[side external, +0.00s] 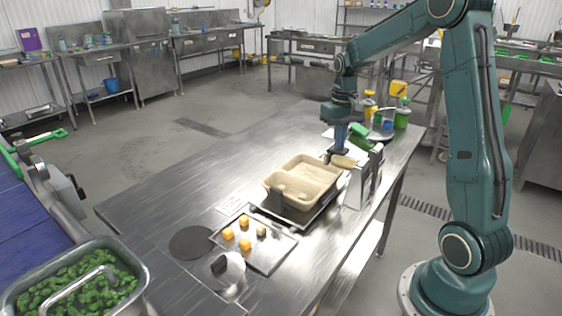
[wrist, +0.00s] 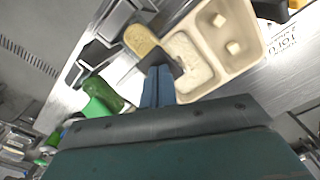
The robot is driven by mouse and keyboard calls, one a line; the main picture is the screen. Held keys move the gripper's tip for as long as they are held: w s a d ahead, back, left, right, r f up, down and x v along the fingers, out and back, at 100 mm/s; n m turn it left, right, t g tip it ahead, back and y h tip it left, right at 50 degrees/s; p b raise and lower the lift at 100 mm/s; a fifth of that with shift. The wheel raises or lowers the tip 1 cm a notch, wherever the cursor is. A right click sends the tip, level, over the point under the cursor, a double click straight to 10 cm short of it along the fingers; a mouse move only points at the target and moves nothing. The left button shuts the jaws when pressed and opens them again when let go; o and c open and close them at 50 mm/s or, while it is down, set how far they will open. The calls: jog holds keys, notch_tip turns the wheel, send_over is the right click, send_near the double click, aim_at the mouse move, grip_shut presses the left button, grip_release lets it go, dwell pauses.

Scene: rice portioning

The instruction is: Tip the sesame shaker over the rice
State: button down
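My gripper (side external: 338,150) points down at the far end of the tan two-compartment tray (side external: 269,182). In the wrist view its two blue fingers (wrist: 159,80) are close together, with a dark flat piece at their tips. I cannot make out a shaker between them. The tray (wrist: 256,62) also shows there, with white rice (wrist: 190,60) in the nearer compartment and pale cubes (wrist: 227,32) in the other. A green object (side external: 360,130), possibly a shaker, leans beside the gripper, apart from the fingers; it also shows in the wrist view (wrist: 105,92). No label is readable.
A beige oval piece (wrist: 141,39) lies between tray and metal stand (side external: 361,188). Bottles (side external: 402,113) stand at the table's far right corner. A small tray (side external: 268,262) with orange cubes and a dark disc (side external: 191,243) lie nearer. The table's left side is clear.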

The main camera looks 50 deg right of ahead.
jog(key=shift+s+r, duration=0.2)
jog(key=shift+r, duration=0.5)
jog(key=shift+s+r, duration=0.2)
jog(key=shift+r, duration=0.55)
jog(key=shift+s+r, duration=0.2)
jog(key=shift+r, duration=0.5)
notch_tip(320, 180, up, 6)
jog(key=shift+r, duration=0.25)
jog(key=shift+f, duration=0.1)
jog(key=shift+f, duration=3.2)
